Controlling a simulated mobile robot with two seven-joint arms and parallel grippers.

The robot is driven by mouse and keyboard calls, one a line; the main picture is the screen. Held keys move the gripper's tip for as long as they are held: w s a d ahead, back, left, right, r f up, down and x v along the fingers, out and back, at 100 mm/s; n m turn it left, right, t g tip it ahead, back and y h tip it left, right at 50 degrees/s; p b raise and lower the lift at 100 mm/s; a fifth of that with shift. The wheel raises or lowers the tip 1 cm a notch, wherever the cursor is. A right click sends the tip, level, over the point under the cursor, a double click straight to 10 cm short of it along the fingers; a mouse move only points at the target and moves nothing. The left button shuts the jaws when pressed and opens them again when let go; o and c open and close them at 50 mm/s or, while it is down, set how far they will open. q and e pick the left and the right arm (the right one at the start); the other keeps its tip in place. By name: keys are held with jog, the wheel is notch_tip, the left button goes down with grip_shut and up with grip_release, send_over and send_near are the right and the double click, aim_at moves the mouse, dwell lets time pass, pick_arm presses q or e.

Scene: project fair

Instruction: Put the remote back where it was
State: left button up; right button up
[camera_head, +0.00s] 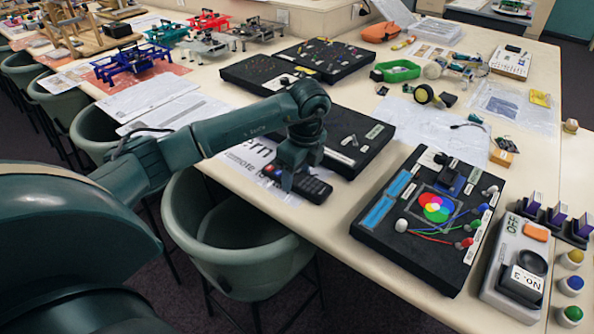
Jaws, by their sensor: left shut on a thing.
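The dark remote (313,188) is at the near edge of the long cream table, over a white sheet (247,158) with large printed letters, partly covered by my arm. My left gripper (290,180) points down and is shut on the remote near its left end. The rest of the remote sticks out to the right of the fingers. I cannot tell whether the remote touches the sheet or is slightly above it. My right gripper is not in view.
A black board (350,135) lies just behind the remote. Another black board (425,220) with a coloured disc is to the right, beside a grey device (515,262). Green chairs (235,245) stand along the near edge. Papers (150,97) lie left of the arm.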

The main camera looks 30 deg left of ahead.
aim_at(301, 179)
pick_arm(q)
jog(key=o, duration=0.6)
jog(key=shift+f, duration=0.2)
jog(key=o, duration=0.4)
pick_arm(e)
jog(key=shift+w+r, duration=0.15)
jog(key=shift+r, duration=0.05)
pick_arm(q)
jog(key=shift+o, duration=0.2)
jog(key=shift+r, duration=0.15)
jog(key=shift+r, duration=0.2)
jog(key=r, duration=0.4)
jog(key=d+r, duration=0.1)
jog(key=r, duration=0.1)
jog(key=shift+b, duration=0.4)
jog(key=r, duration=0.3)
jog(key=r+p, duration=0.1)
jog(key=r, duration=0.1)
jog(key=shift+d+r, duration=0.35)
jog(key=shift+d, duration=0.05)
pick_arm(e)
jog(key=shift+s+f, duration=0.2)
